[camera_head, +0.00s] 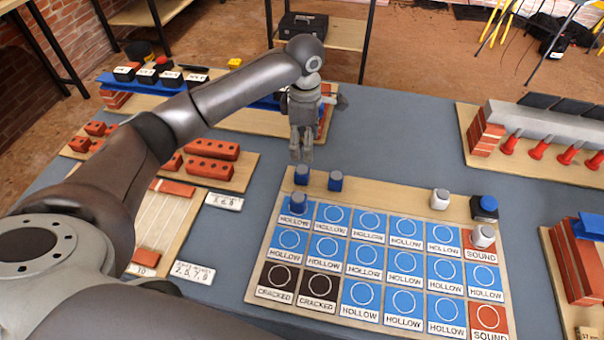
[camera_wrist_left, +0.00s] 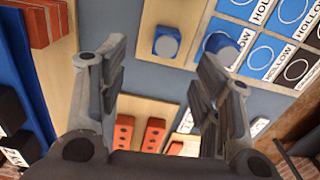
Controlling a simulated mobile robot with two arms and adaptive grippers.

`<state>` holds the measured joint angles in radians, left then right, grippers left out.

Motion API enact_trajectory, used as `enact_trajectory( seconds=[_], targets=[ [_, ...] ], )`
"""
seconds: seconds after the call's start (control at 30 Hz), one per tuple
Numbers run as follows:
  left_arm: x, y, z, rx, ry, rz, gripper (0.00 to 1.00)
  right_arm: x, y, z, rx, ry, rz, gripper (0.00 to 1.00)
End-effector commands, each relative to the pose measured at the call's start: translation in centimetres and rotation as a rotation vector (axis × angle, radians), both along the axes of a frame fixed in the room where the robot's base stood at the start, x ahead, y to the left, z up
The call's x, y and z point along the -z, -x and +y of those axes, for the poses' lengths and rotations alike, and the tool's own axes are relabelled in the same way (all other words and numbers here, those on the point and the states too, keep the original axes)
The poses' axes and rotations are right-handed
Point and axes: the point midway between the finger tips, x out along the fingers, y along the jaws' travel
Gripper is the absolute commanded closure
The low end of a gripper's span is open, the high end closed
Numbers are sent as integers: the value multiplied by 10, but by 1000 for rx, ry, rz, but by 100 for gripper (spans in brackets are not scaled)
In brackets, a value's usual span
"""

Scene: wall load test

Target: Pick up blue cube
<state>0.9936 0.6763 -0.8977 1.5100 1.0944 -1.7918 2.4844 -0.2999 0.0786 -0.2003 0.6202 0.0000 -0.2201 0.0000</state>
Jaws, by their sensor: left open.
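Several small blue pieces with grey tops stand at the game board (camera_head: 375,190). Two blue cubes are on its bare wooden far margin, a left one (camera_head: 301,175) and a right one (camera_head: 336,181). A third blue piece (camera_head: 298,202) stands on the far-left HOLLOW tile. My left gripper (camera_head: 301,153) points down, just beyond the left cube. In the wrist view the left gripper (camera_wrist_left: 160,65) is open and empty; a blue cube (camera_wrist_left: 166,42) on wood shows past its fingertips, and a blue piece (camera_wrist_left: 221,47) on a tile shows near the right finger. My right gripper is out of view.
White-grey pieces (camera_head: 440,199) and a blue piece on a black block (camera_head: 486,207) stand at the board's right. A wooden tray of red bricks (camera_head: 212,150) lies left of the gripper. A brick-and-beam model (camera_head: 545,130) stands at right. The grey tabletop (camera_head: 390,130) beyond the board is clear.

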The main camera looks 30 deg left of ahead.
Motion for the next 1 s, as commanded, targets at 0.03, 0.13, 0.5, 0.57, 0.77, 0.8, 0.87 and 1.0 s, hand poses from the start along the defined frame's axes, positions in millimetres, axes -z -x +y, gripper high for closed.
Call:
enact_trajectory(
  seconds=[0.03,0.13,0.5,0.57,0.77,0.8,0.87,1.0],
  targets=[
    [4,3,0,-7,-1,13,41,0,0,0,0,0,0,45],
    [17,4,0,-10,0,20,41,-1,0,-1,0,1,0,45],
    [59,5,1,-7,-1,15,41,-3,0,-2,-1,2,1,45],
    [65,6,1,-7,-2,16,41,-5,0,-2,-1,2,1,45],
    [95,11,3,-8,-2,15,41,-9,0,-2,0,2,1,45],
    [100,11,2,-7,-1,14,41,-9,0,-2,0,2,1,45],
    [105,11,2,-7,-1,14,41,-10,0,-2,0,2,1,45],
    [108,10,2,-6,-1,12,41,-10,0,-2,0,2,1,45]
  ],
)
